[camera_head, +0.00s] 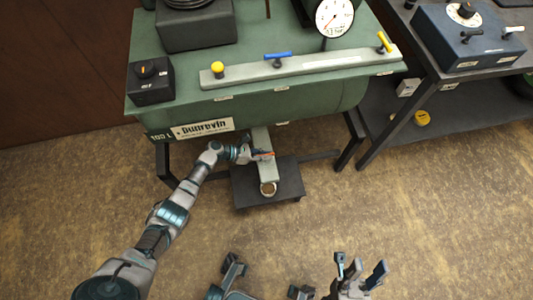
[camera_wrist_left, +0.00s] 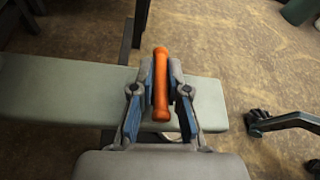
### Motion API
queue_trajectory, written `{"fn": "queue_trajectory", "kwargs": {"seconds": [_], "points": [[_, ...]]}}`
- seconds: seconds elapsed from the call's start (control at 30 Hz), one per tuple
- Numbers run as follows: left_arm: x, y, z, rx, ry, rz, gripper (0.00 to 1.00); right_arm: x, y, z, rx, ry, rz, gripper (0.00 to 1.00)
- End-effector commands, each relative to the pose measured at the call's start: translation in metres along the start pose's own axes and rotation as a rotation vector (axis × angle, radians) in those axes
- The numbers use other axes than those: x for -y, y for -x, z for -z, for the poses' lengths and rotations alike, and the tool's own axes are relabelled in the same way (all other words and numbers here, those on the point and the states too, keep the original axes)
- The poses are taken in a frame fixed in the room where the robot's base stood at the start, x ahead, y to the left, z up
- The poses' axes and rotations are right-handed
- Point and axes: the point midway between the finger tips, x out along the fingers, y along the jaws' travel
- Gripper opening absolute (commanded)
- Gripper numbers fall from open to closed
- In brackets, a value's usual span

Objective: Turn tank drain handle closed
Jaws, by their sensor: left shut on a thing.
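The tank drain handle (camera_head: 266,154) is a small orange bar on a pale grey-green pipe block (camera_head: 262,138) below the front of the green tank (camera_head: 310,103). In the left wrist view the handle (camera_wrist_left: 161,85) stands between the blue-sided fingers and runs up and down the picture. My left gripper (camera_head: 261,155) is shut on it; the wrist view shows the gripper (camera_wrist_left: 162,72) with a finger on each side of the bar. My right gripper (camera_head: 360,266) is at the bottom of the head view, fingers apart and empty, far from the handle.
A dark low stand (camera_head: 285,185) sits under the drain, with a round opening (camera_head: 268,188) at the block's lower end. A panel (camera_head: 300,68) with yellow and blue handles lies on the tank. A dark table (camera_head: 440,75) stands right. Brown floor (camera_head: 420,210) is clear in front.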

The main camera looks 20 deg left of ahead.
Motion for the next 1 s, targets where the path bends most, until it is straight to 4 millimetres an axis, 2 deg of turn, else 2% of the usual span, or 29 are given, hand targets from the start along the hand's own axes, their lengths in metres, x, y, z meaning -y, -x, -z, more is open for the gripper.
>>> {"fn": "queue_trajectory", "kwargs": {"seconds": [0.03,0.4,0.43,0.5,0.53,0.87,1.0], "points": [[0.001,-0.001,0.007,-0.010,0.004,0.003,0.00,-0.001,0.001,-0.002,0.001,0.000,-0.001,0.40],[0.001,0.000,0.005,-0.009,0.001,0.005,0.00,-0.001,0.000,-0.002,-0.001,0.000,0.000,0.40],[0.001,0.000,0.005,-0.009,0.001,0.005,0.19,-0.001,0.000,-0.002,-0.001,0.000,0.000,0.40],[0.001,0.000,0.005,-0.008,0.001,0.004,0.37,-0.001,0.000,-0.002,-0.002,0.000,0.000,0.40],[0.001,0.000,0.004,-0.008,0.000,0.004,0.40,-0.001,0.000,-0.002,-0.002,0.001,0.000,0.40],[0.000,0.003,0.001,-0.003,-0.003,0.004,0.40,0.000,0.001,0.001,-0.002,0.002,0.000,0.40],[-0.001,0.021,0.002,-0.003,-0.004,0.003,0.40,0.000,0.000,0.002,-0.003,0.001,0.001,0.40]]}}
